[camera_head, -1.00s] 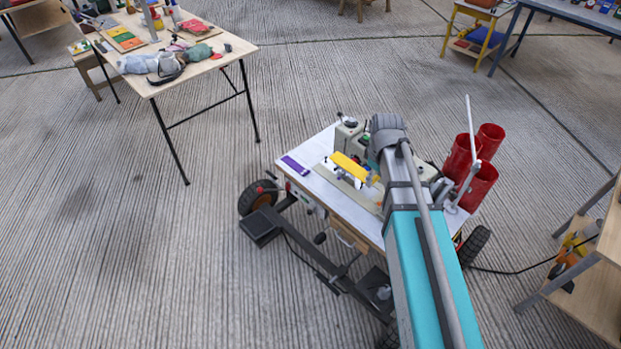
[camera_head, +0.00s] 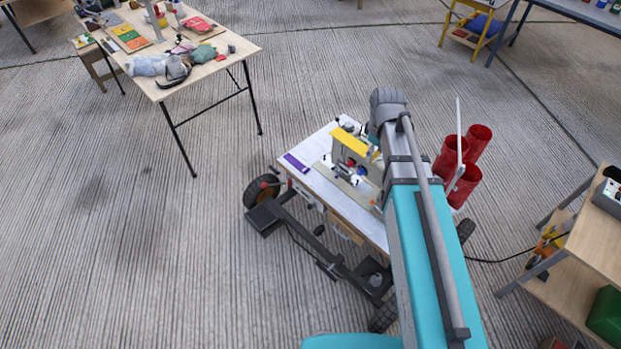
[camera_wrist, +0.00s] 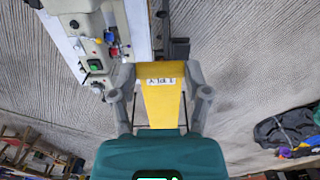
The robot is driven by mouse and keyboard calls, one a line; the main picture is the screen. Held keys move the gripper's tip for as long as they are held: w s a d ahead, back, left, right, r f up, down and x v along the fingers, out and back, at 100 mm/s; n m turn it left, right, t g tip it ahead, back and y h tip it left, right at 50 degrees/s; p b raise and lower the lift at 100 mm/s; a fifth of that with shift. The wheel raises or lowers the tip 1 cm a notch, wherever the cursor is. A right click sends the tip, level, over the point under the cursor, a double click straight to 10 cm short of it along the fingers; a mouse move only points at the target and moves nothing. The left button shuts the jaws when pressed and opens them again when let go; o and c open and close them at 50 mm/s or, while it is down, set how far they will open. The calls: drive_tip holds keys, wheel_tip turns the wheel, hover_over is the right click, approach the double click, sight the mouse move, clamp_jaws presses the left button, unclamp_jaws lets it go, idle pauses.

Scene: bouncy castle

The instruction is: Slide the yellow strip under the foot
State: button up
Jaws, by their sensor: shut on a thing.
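The yellow strip (camera_head: 350,141) is in my gripper (camera_wrist: 159,76), in front of the sewing machine's upper part in the head view. In the wrist view the yellow strip (camera_wrist: 162,108) runs between my two grey fingers and bears a small white label with dark marks. My gripper is shut on it. The beige sewing machine (camera_wrist: 92,50) is ahead and to the left in the wrist view. In the head view the machine (camera_head: 342,155) is partly covered by the strip and my arm. The foot is too small to make out clearly.
The machine stands on a white-topped wheeled table (camera_head: 316,182). A purple strip (camera_head: 296,163) lies at its left edge. Red cylinders (camera_head: 466,156) stand at the right. A cluttered wooden table (camera_head: 215,72) is at upper left, with open floor between.

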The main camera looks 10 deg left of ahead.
wheel_tip(320, 180, up, 7)
drive_tip(key=p, duration=0.6)
drive_tip(key=shift+r, duration=0.1)
drive_tip(key=shift+s, duration=0.1)
